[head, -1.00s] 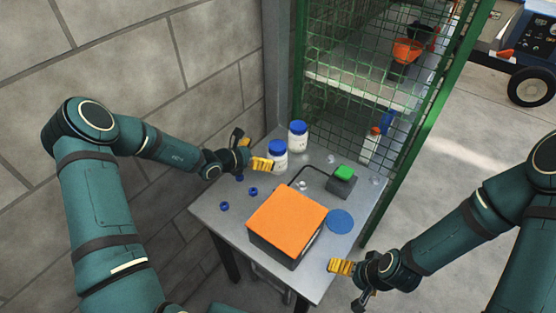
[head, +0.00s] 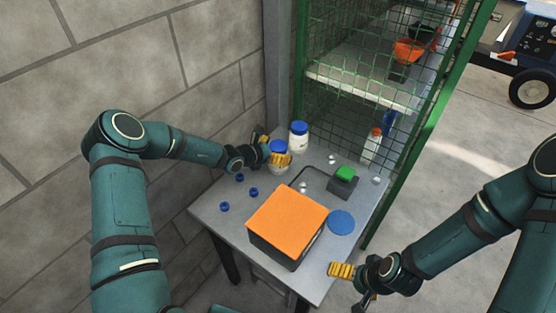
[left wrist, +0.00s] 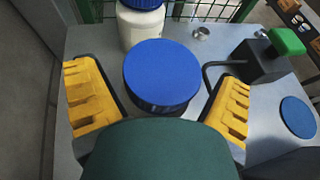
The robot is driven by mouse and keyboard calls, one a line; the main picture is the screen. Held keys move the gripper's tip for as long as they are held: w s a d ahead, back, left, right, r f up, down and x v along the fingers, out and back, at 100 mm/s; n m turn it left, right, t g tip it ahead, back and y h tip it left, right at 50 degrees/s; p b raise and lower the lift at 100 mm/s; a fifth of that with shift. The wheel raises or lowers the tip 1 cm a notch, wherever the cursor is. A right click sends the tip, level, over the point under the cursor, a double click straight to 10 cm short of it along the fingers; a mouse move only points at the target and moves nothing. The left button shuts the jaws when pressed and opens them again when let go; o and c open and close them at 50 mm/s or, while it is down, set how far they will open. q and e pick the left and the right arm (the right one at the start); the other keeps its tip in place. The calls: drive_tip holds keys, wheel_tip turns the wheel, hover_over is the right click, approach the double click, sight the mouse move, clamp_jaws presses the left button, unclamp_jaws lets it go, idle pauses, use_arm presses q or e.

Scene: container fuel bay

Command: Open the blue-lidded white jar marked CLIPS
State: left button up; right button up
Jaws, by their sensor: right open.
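Two white jars with blue lids stand at the back of the table: a near jar (head: 278,146) and a far jar (head: 298,137). No marking is legible, so I cannot tell which says CLIPS. My left gripper (head: 272,151) is open at the near jar, with its yellow fingers on either side. In the left wrist view the near jar's round lid (left wrist: 162,76) lies between the spread fingers, with gaps on both sides. The far jar (left wrist: 141,27) stands just behind it. My right gripper (head: 341,270) is open and empty by the table's front right edge.
An orange-topped box (head: 287,216) fills the table's middle front. Beside it are a blue disc (head: 341,222) and a dark block with a green top (head: 343,180). Several small blue caps (head: 253,192) lie at left. A green mesh cage (head: 375,100) stands behind.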

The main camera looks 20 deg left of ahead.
use_arm(q)
drive_tip(key=c, duration=1.1)
drive_tip(key=shift+r, duration=0.15)
wheel_tip(320, 180, up, 10)
drive_tip(key=shift+f+p, duration=0.1)
drive_tip(key=shift+p, duration=0.6)
drive_tip(key=o, duration=0.7)
drive_tip(key=c, duration=0.7)
